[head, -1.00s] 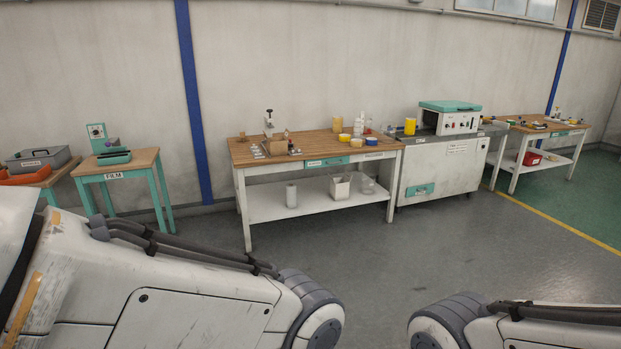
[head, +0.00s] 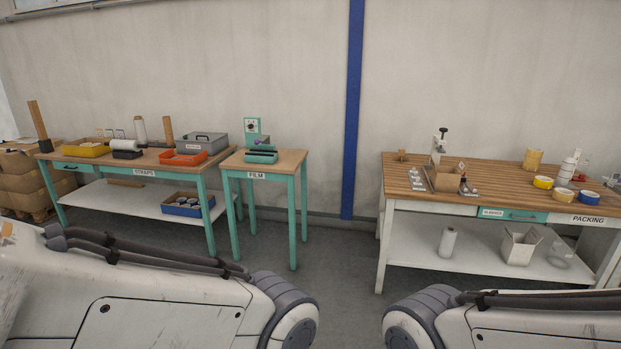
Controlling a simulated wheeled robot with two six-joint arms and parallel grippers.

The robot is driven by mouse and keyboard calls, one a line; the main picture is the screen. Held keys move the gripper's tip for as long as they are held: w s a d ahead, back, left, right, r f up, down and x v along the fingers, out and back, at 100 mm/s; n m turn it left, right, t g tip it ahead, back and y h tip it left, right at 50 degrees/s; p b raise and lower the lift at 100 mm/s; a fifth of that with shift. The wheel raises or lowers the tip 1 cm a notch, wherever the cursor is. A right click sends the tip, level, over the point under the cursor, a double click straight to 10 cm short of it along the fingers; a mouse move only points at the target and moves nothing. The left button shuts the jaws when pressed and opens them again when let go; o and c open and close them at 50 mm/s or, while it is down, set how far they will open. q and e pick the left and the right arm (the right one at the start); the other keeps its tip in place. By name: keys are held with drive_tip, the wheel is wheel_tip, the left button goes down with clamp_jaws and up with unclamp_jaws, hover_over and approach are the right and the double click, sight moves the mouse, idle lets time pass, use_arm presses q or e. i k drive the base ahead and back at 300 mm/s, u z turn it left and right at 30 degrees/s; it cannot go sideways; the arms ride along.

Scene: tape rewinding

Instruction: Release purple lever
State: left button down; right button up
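A teal film machine (head: 253,131) stands on the small wooden-topped table (head: 290,158) labelled FILM, left of the middle of the head view. It has an upright back panel with a dial and a low teal roller unit (head: 261,157) in front. A small purple part (head: 261,141), seemingly the purple lever, shows between the panel and the rollers. It is too small to tell its position. Both my arms show at the bottom of the view, well short of the table. Neither of my grippers is in view.
The STRAPS table (head: 155,158) with trays stands left of the FILM table. The PACKING table (head: 480,178) stands at the right, with a box, tape rolls and bottles. Floor (head: 340,245) is free between the FILM and PACKING tables. Stacked cartons (head: 28,180) are at far left.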

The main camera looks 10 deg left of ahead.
sight(264, 138)
drive_tip(key=u, duration=0.2)
drive_tip(key=i, duration=3.85)
drive_tip(key=z, duration=0.2)
